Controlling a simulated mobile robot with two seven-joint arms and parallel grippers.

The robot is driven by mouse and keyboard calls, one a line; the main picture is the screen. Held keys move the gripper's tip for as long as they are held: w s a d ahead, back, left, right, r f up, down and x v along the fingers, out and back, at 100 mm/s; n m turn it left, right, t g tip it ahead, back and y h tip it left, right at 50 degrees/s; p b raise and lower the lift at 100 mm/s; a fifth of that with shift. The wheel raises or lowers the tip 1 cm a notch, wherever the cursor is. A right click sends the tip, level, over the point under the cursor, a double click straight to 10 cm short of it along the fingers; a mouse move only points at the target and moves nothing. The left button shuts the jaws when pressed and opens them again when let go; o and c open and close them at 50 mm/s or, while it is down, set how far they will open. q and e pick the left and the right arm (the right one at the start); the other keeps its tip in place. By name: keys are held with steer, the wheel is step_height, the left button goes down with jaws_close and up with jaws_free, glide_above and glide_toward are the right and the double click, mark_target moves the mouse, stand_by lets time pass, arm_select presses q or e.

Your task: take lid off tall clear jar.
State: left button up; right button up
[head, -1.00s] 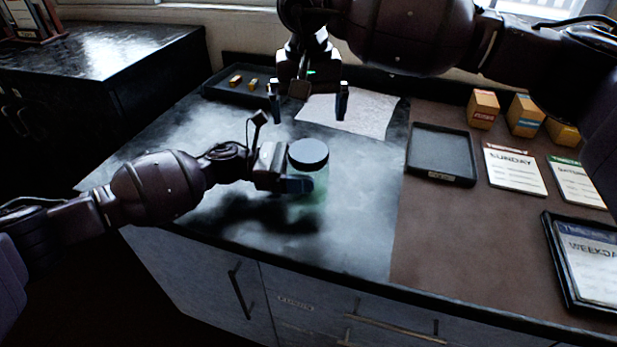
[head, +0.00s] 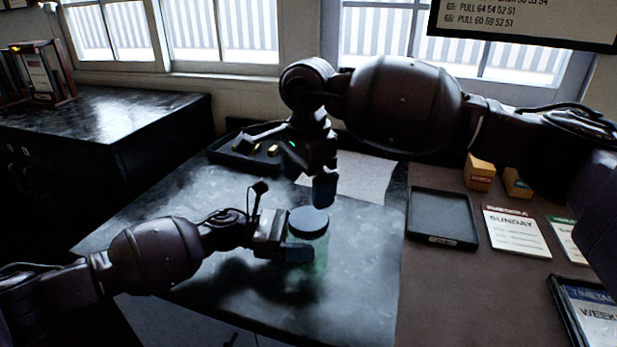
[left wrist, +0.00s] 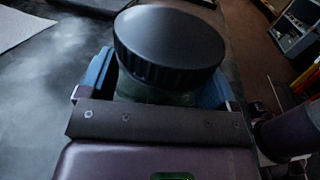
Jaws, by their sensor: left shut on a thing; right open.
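The tall clear jar (head: 318,246) stands upright on the dark counter, with its dark ribbed lid (head: 308,220) on top. The lid also fills the upper middle of the left wrist view (left wrist: 169,45). My left gripper (head: 298,252) is shut around the jar's body below the lid, one finger showing on the near side. My right gripper (head: 308,180) is open and empty above and behind the lid, its blue-padded fingers pointing down, apart from the lid. The jar's far side is hidden.
A black tray with small blocks (head: 228,160) and a white paper sheet (head: 375,178) lie at the back. An empty black tray (head: 442,216), small boxes (head: 479,173) and a Sunday card (head: 514,233) lie on the brown mat at right. The counter in front of the jar is clear.

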mark_target(308, 218)
steer(key=m, duration=1.2)
steer(key=shift+m, duration=0.3)
steer(key=m, duration=0.4)
steer(key=shift+r, duration=0.1)
steer(key=m, duration=0.4)
steer(key=shift+w+d, duration=0.1)
steer(key=m, duration=1.1)
steer(key=shift+m, duration=0.3)
steer(key=shift+f, duration=3.95)
steer(key=shift+c, duration=0.5)
